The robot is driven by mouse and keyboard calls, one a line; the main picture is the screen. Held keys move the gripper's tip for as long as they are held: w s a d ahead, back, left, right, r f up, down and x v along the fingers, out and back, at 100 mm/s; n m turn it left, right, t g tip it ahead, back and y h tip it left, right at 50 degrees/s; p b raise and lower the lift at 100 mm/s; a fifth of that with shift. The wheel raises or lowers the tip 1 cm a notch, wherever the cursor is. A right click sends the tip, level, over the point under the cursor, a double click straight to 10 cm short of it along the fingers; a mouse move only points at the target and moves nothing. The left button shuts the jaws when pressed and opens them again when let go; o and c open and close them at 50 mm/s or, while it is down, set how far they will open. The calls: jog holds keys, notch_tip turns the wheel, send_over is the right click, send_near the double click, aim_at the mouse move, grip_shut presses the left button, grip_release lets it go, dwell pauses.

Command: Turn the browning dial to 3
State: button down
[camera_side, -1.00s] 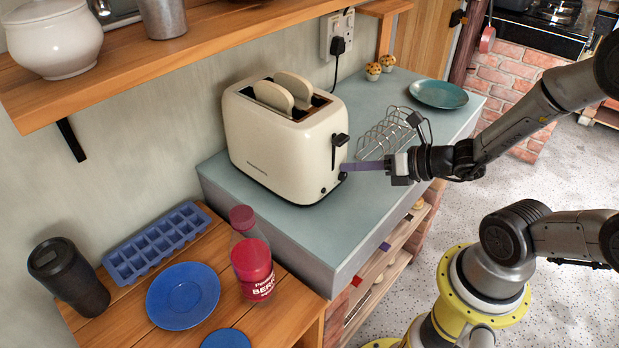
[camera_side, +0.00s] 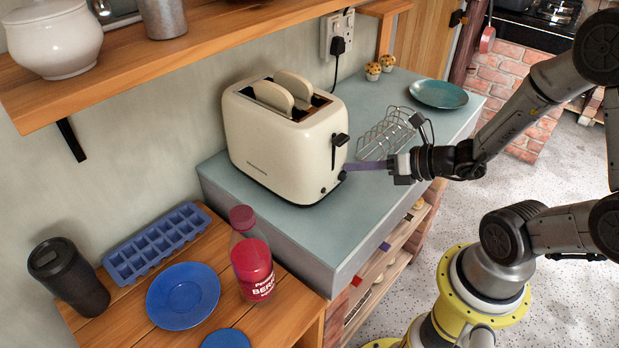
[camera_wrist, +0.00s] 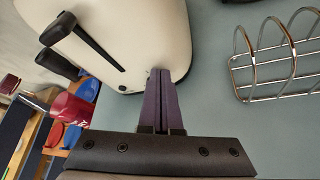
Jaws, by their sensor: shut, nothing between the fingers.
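The cream toaster (camera_side: 283,138) stands on the blue-grey slab with two slices of bread (camera_side: 273,96) in its slots. Its black lever (camera_side: 340,140) is on the right end face, above small dark controls (camera_side: 341,176) low on that face. My gripper (camera_side: 348,167) reaches in from the right, with its purple fingers shut and empty, tips at the lower end face beside these controls. In the wrist view the fingers (camera_wrist: 160,72) meet the toaster's (camera_wrist: 150,30) lower edge. The fingers hide the dial there, so its setting and any contact cannot be told.
A wire toast rack (camera_side: 385,135) stands just behind my fingers. A teal plate (camera_side: 438,94) and two muffin-like shakers (camera_side: 380,67) are farther back. A red bottle (camera_side: 252,265) stands on the lower wooden surface in front. A wooden shelf (camera_side: 220,40) overhangs at upper left.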

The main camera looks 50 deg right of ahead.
jog(key=shift+d+f, duration=0.1)
jog(key=shift+f, duration=0.15)
dwell(0.3)
jog(key=shift+r, duration=0.1)
jog(key=shift+s+d+r, duration=0.15)
jog(key=shift+d+r, duration=0.1)
jog(key=shift+d, duration=0.05)
jog(key=s, duration=0.5)
jog(key=shift+d, duration=0.1)
jog(key=shift+s, duration=0.4)
